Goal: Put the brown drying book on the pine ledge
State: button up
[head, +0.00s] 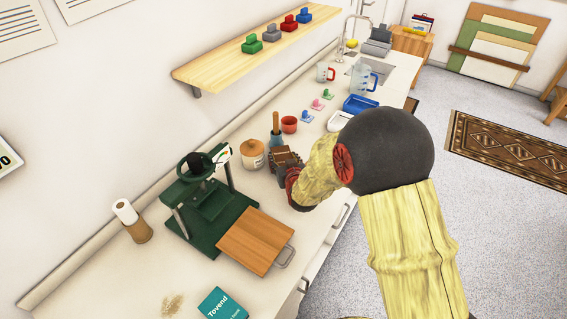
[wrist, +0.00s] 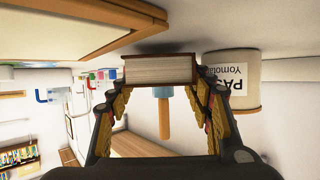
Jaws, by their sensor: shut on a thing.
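The brown book (head: 287,158) is held by my gripper (head: 283,172) over the counter, beside the lidded jar. In the wrist view, which looks upside down, the book (wrist: 160,68) sits between the two fingers (wrist: 162,95) with its pale page edges facing the camera. My gripper is shut on it. I cannot tell whether the book touches the counter. The pine ledge (head: 215,78) is on the wall above the back of the counter, higher than my gripper.
A green press (head: 205,205) with a wooden board (head: 256,240) is to the left. A blue tray (head: 360,105) and a jug (head: 363,79) are farther right.

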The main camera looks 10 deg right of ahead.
jog(key=shift+f, duration=0.3)
jog(key=shift+f, duration=0.2)
jog(key=o, duration=1.4)
